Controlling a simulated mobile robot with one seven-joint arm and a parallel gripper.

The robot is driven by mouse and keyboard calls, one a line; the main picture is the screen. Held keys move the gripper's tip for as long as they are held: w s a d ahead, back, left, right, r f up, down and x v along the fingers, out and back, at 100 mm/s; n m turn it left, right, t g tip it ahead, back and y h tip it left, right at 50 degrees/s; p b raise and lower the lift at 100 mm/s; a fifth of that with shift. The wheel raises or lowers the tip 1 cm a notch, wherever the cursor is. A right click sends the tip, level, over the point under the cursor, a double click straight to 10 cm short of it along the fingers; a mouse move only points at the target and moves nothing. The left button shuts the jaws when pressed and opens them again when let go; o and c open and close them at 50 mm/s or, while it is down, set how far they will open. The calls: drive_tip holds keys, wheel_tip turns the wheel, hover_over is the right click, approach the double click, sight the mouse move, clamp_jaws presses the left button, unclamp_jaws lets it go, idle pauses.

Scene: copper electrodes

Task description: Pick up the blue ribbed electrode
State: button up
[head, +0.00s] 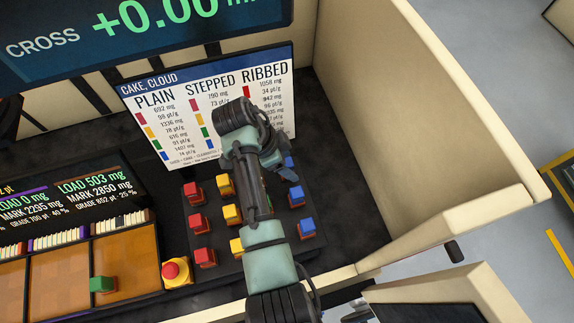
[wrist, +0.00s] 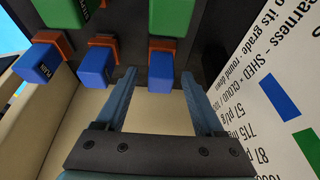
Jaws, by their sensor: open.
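Three blue blocks stand in a row in the wrist view. The right one (wrist: 161,70) lies between the fingertips of my open gripper (wrist: 160,76); contact cannot be made out. The middle one (wrist: 95,66) and the left one (wrist: 38,64) are outside the fingers. The left one carries lettering that seems to read PLAIN. No ribs or label can be made out on the right one. In the head view my gripper (head: 285,172) is at the far blue block (head: 290,161), partly covering it. The other blue blocks (head: 296,195) (head: 306,228) stand nearer.
Red blocks (head: 199,222) and yellow blocks (head: 232,214) share the dark rack; my arm hides part of it. Green blocks (wrist: 170,16) stand beside the blue row. A chart board (head: 190,120) rises close behind. A cream wall (head: 410,110) bounds the right.

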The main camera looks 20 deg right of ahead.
drive_tip(key=shift+f, duration=0.1)
clamp_jaws()
idle(0.3)
